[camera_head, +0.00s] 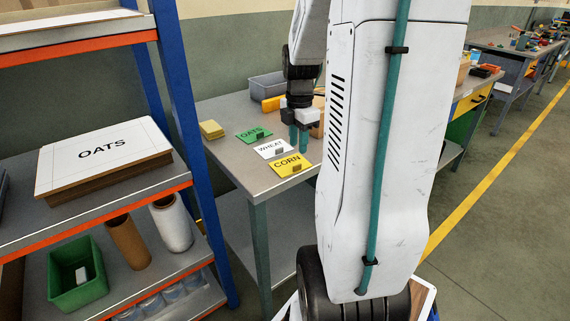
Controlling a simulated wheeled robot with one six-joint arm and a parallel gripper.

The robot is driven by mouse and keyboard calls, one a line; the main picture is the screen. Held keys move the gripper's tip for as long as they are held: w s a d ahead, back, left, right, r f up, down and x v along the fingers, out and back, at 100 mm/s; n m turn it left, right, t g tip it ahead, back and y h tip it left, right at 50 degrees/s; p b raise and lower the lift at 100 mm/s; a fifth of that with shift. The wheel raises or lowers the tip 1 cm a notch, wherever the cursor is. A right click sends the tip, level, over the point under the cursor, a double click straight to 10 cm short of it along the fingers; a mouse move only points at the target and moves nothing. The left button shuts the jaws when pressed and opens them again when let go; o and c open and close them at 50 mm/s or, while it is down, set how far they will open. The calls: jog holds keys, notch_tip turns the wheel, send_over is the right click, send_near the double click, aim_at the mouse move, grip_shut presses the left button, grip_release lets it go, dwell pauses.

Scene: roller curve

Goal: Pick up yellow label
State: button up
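The yellow label (284,169), printed CORN, lies on the grey workbench (226,124) near its front right corner, with a small dark piece on it. The white label (268,151), printed WHEAT, and the green label (249,135), printed OATS, lie behind it in a slanting row. My gripper (298,146) points down with two teal fingers apart and nothing seen between them. It is just behind the yellow label and right of the white one. Its exact height over the bench is hard to tell.
A grey bin (267,86) stands at the back. A blue-and-orange shelf (185,130) with an OATS box (105,150) stands close on the left. My white arm hides the bench's right part.

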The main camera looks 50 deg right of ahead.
aim_at(297, 161)
notch_tip(297, 161, down, 7)
grip_shut()
dwell(0.4)
